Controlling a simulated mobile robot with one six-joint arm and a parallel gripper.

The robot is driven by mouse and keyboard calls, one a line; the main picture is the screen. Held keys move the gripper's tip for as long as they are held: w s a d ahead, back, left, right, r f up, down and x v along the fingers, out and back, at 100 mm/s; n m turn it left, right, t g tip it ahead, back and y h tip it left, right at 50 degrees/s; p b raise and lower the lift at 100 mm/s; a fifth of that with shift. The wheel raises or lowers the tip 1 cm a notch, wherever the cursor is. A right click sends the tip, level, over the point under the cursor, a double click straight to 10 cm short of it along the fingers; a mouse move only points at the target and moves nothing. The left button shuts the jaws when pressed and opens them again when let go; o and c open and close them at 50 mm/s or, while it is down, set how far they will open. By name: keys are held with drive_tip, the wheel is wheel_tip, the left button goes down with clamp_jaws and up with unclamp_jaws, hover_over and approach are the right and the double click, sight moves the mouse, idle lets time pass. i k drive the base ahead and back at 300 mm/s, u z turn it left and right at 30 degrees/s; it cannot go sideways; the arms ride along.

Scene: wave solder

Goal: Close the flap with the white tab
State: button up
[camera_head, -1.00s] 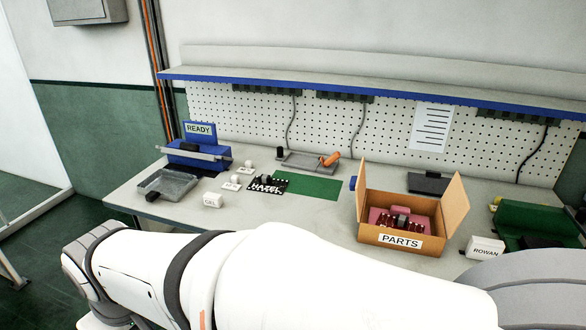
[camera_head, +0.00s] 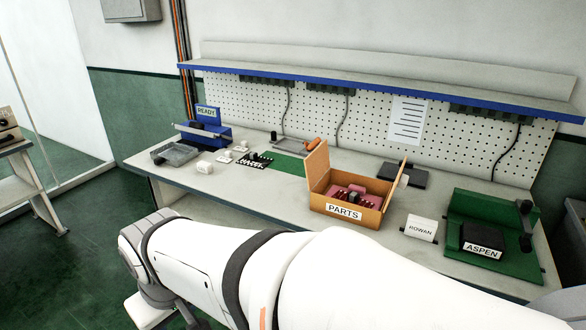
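The open cardboard box labelled PARTS (camera_head: 327,206) stands on the workbench, right of the middle. Its left flap (camera_head: 317,165) stands up. Its right flap (camera_head: 392,186) also stands up, leaning outward. A small white piece (camera_head: 404,181) shows at the outer side of the right flap; it looks like the white tab, but it is small. Dark red parts (camera_head: 353,196) lie inside the box. My white arm crosses the bottom of the view, in front of the bench. My gripper cannot be made out.
A ROWAN block (camera_head: 420,228) stands right of the box, then a green fixture (camera_head: 499,209) with a black ASPEN block (camera_head: 482,240). A dark device (camera_head: 402,174) lies behind the box. A blue READY stand (camera_head: 207,123) is at the bench's left end.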

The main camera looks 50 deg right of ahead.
sight(401, 181)
drive_tip(key=k, duration=1.7)
drive_tip(key=z, duration=1.5)
drive_tip(key=i, duration=1)
drive_tip(key=u, duration=0.3)
drive_tip(key=i, duration=0.9)
drive_tip(key=z, duration=0.25)
